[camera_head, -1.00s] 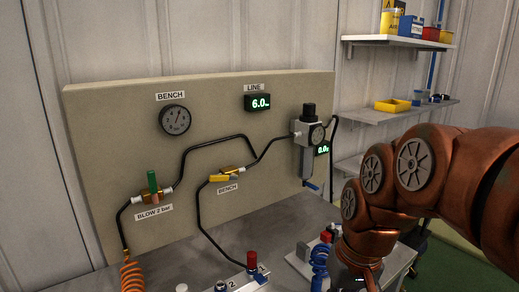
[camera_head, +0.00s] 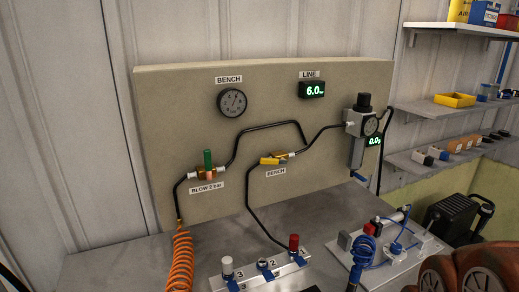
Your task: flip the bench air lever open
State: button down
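The bench valve (camera_head: 287,155) is a small brass body on the beige panel, above a label reading BENCH (camera_head: 275,171). Its yellow lever (camera_head: 271,161) sticks out to the left, roughly level. Black hose runs from the valve down to the bench and up right to the regulator (camera_head: 360,125). My gripper is out of view; only a copper-coloured part of my arm shows at the bottom right corner. Nothing touches the lever.
A green-handled blow valve (camera_head: 207,165) stands left of the bench valve, with an orange coiled hose (camera_head: 180,262) below. A manifold (camera_head: 262,272) and a blue coiled hose (camera_head: 361,254) stand on the grey bench (camera_head: 120,265). Shelves (camera_head: 450,108) are at the right.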

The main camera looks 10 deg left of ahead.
aim_at(264, 161)
jog(key=u, duration=1.8)
jog(key=i, duration=0.4)
jog(key=z, duration=0.15)
